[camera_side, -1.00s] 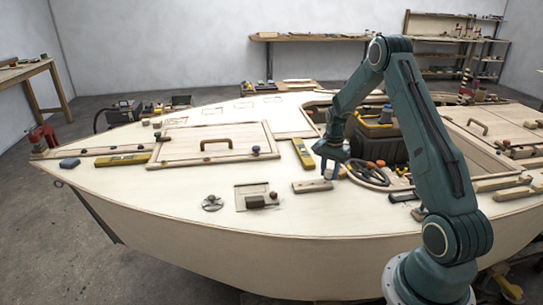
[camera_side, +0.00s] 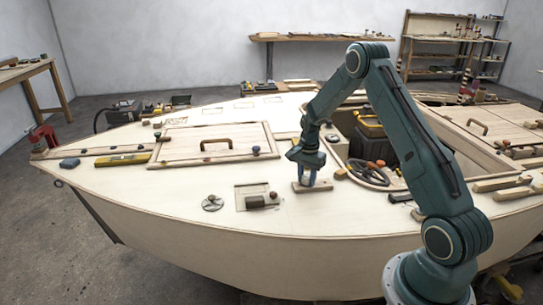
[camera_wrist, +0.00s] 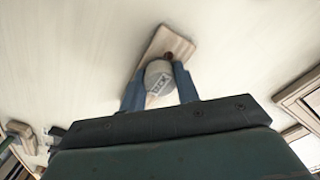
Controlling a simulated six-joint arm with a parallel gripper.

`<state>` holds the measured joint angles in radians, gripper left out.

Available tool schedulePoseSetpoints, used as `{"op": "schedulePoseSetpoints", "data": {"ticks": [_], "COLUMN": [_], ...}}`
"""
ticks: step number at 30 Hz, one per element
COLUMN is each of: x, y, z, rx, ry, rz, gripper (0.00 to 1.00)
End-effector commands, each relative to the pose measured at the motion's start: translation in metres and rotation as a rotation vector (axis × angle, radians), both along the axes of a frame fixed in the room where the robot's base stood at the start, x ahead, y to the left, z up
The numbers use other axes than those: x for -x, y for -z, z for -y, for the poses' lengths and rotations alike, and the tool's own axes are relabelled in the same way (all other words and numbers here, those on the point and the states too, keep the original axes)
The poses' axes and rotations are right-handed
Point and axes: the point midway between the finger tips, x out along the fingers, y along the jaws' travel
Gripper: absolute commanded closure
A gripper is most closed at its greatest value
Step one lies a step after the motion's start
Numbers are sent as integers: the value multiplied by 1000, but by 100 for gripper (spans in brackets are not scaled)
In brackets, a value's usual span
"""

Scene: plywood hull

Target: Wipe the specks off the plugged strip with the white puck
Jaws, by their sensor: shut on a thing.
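The plugged strip, a short pale wooden piece (camera_side: 326,185), lies on the deck. It also shows in the wrist view (camera_wrist: 176,43), running from upper right to lower left beneath my gripper. My gripper (camera_side: 307,180) is over the strip's left and middle part in the side view. Its blue fingers are shut on the white puck (camera_wrist: 158,75), a pale round piece with dark marking on top. The puck hides the middle of the strip; I cannot tell whether they touch. A dark reddish-brown spot shows at the puck's far edge. I cannot make out specks.
A shallow recess with a dark block (camera_side: 255,201) is left of the strip, with a round metal fitting (camera_side: 212,203) beyond it. A dark steering wheel (camera_side: 369,173) stands at the right by the cockpit opening. The deck in front of the strip is bare.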

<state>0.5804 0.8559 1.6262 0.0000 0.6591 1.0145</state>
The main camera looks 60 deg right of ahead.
Motion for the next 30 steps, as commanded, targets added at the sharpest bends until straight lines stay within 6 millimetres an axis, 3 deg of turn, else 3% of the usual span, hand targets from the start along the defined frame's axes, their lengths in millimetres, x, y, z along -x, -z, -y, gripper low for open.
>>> {"op": "schedulePoseSetpoints", "data": {"ticks": [11,30], "x": [-25,19], "y": [1,0], "z": [-26,18], "rx": [-1,-1], "ry": [-3,2], "rz": [-1,-2], "gripper": [90,90]}}
